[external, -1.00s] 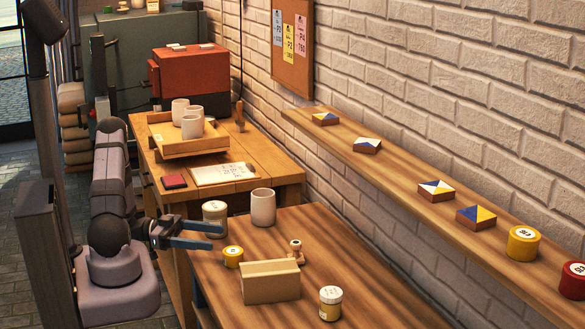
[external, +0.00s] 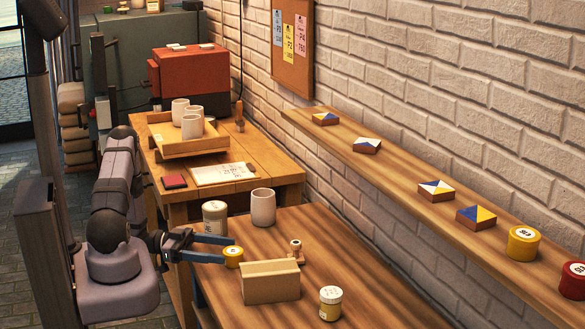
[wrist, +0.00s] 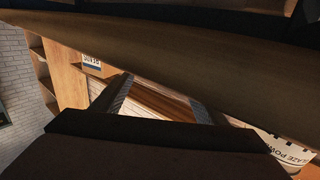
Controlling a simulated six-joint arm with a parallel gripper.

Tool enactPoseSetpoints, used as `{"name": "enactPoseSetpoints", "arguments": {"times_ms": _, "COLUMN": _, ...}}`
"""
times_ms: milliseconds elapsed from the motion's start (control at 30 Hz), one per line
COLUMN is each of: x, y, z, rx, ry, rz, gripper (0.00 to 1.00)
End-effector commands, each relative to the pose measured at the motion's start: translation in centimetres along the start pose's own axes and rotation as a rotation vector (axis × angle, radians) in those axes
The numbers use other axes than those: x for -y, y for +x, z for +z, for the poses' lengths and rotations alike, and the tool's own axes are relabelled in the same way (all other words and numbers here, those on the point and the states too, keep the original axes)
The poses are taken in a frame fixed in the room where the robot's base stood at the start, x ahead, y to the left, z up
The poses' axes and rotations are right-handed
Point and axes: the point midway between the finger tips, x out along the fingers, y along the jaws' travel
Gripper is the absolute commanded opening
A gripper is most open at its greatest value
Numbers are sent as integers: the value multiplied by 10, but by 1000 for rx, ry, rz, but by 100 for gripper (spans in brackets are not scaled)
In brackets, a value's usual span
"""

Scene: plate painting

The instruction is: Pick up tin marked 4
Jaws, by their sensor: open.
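A small yellow tin (external: 233,257) with a white lid label stands on the near table, left of a wooden block; its mark is too small to read. My gripper (external: 232,249) is open and empty, with its blue fingers reaching right. The tips are at the yellow tin, one beside its near left side and one behind it; contact cannot be told. In the wrist view my gripper (wrist: 160,98) shows its two fingers apart with no tin between them. A white jar reading "glaze pow" (wrist: 290,150) shows at lower right there.
A white-lidded jar (external: 214,218) and a pale cup (external: 263,207) stand behind my fingers. The wooden block (external: 270,282), a stamp (external: 296,251) and another jar (external: 330,303) are to the right. A larger yellow tin (external: 523,243) and red tin (external: 573,280) sit on the wall shelf.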

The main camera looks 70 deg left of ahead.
Motion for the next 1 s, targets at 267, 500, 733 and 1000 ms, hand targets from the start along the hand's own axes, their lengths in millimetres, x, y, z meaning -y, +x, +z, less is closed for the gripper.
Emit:
{"name": "enactPoseSetpoints", "arguments": {"times_ms": 267, "x": 0, "y": 34, "z": -3, "rx": 0, "ry": -1, "rz": 4, "gripper": 67}}
{"name": "enactPoseSetpoints", "arguments": {"times_ms": 500, "x": 1, "y": 42, "z": -1, "rx": 0, "ry": -1, "rz": 0, "gripper": 67}}
{"name": "enactPoseSetpoints", "arguments": {"times_ms": 733, "x": 1, "y": 42, "z": -1, "rx": 0, "ry": -1, "rz": 0, "gripper": 45}}
{"name": "enactPoseSetpoints", "arguments": {"times_ms": 1000, "x": 1, "y": 42, "z": -2, "rx": -1, "ry": -1, "rz": 0, "gripper": 19}}
